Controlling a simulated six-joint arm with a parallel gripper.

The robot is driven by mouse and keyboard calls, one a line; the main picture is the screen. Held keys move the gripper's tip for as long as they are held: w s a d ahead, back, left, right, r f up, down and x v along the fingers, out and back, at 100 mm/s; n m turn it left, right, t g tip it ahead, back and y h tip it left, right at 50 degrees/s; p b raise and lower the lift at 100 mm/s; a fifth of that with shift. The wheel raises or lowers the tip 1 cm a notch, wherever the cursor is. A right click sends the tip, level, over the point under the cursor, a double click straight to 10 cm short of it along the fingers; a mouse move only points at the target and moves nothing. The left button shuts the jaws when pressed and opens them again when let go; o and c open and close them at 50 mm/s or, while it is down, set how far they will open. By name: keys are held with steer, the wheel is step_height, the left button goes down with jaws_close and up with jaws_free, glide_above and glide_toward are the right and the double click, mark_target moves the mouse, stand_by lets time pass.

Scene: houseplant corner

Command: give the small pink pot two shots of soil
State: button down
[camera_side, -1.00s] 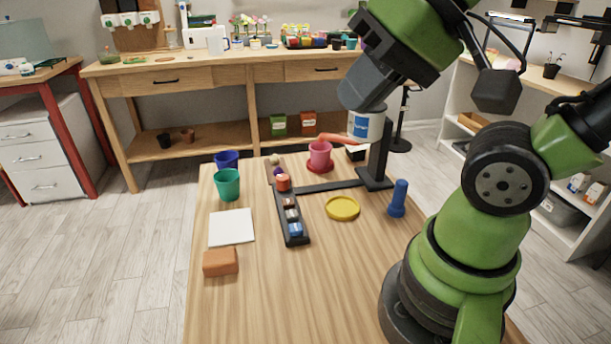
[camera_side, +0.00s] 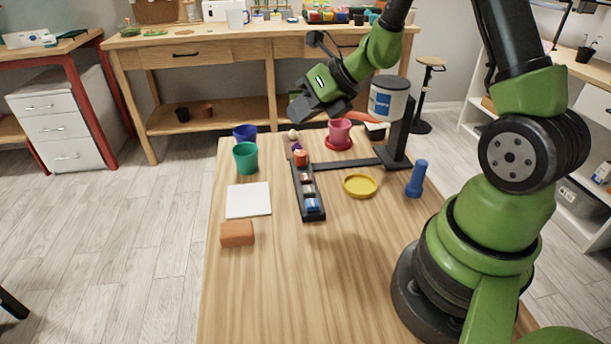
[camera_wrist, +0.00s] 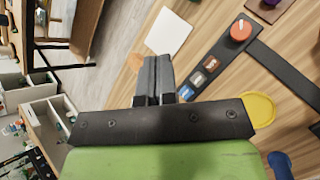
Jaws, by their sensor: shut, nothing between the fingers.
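The small pink pot (camera_side: 340,131) stands upright on a red saucer (camera_side: 338,144) at the back of the table. A white canister with a blue label (camera_side: 389,98) sits on a black stand (camera_side: 399,140), and its orange spout (camera_side: 364,118) reaches toward the pot's rim. I cannot see any soil in the pot. A black rail (camera_side: 308,190) with an orange knob (camera_side: 300,158) and labelled blocks runs in front. My gripper (camera_side: 298,112) is in the air left of the canister. In the wrist view my gripper (camera_wrist: 156,62) is shut and empty.
Blue (camera_side: 244,132) and teal (camera_side: 246,157) pots stand at the left. The front of the table is clear.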

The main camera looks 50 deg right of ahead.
mark_target(307, 175)
steer(key=d+f+m+h, duration=0.1)
steer(key=d+f+m, duration=0.1)
steer(key=f+m, duration=0.1)
steer(key=shift+d, duration=0.15)
steer(key=shift+f, duration=0.1)
steer(key=shift+f, duration=4.25)
steer(key=shift+f, duration=0.1)
steer(key=shift+f, duration=0.3)
steer(key=shift+f, duration=0.5)
steer(key=shift+r, duration=0.9)
